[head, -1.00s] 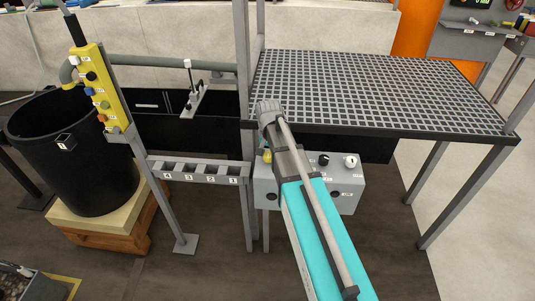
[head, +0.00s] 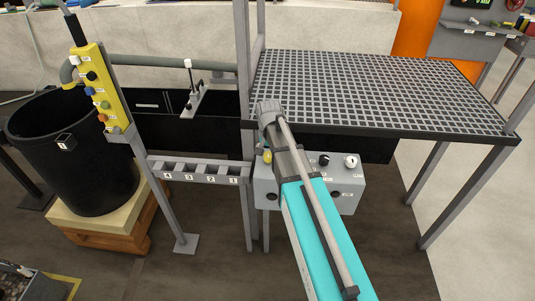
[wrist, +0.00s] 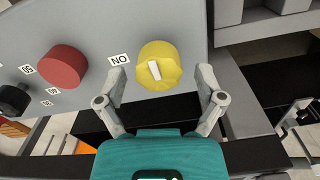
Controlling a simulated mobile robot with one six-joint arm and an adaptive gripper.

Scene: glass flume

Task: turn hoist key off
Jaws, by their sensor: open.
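A round yellow knob (wrist: 160,66) with a short white bar on its face sits on a grey control box (wrist: 110,25). The bar is slightly tilted in the wrist view. A label beside the knob looks like "NO", possibly an upside-down "ON". My gripper (wrist: 162,76) is open, with one finger on each side of the knob's lower part. I cannot tell whether the fingers touch it. In the head view the yellow knob (head: 267,156) shows at the left edge of the box (head: 345,200), partly beside my arm. No label naming a hoist key is readable.
The box also carries a red button (wrist: 62,67), a black knob (head: 323,160) and a white knob (head: 350,161). A grating platform (head: 380,90) stands above it. A yellow pendant (head: 98,85) with several buttons hangs left, near a black tub (head: 90,165).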

